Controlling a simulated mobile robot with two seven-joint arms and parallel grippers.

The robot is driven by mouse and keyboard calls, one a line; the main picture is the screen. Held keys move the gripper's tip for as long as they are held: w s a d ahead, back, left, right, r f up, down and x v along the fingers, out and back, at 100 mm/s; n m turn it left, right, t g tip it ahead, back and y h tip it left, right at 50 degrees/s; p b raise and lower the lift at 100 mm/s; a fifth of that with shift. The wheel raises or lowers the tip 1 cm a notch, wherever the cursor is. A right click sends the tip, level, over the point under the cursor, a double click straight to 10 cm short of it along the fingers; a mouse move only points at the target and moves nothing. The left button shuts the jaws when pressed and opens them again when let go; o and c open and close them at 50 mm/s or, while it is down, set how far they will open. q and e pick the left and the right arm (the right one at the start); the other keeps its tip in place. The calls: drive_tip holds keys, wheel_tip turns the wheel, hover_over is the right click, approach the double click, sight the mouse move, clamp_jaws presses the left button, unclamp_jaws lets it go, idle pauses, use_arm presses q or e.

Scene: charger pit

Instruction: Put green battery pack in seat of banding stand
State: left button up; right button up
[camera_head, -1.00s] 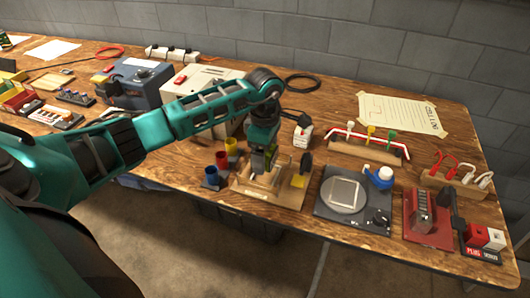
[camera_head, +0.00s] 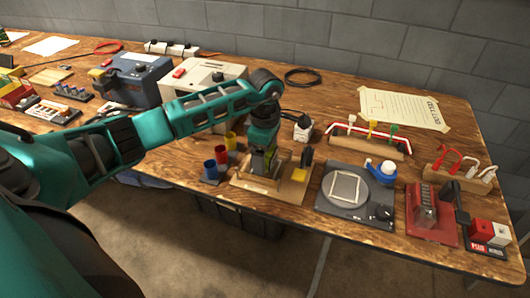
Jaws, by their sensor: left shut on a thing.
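My left gripper (camera_head: 262,163) points down over the banding stand (camera_head: 292,194), a light wooden board with upright parts near the front edge of the table. The gripper is shut on the green battery pack (camera_head: 270,157), of which only a small green part shows between the fingers. The pack is low, at the stand's upright wooden parts. The fingers and the stand hide the seat, so I cannot tell whether the pack touches it. My right gripper is not in view.
Red, blue and yellow cups (camera_head: 221,154) stand close left of the stand. A yellow block (camera_head: 299,175) and a dark upright part are at its right side. A grey scale-like device (camera_head: 343,189) is further right. Bare wood lies behind, near the black cable coil (camera_head: 303,76).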

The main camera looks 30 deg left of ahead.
use_arm(q)
drive_tip(key=shift+f+b, duration=0.95)
drive_tip(key=shift+f, duration=0.3)
idle(0.4)
drive_tip(key=o, duration=1.3)
drive_tip(key=shift+c, duration=0.2)
drive_tip(key=shift+r+p, duration=2.5)
drive_tip(key=shift+r, duration=1)
drive_tip(key=shift+d, duration=0.1)
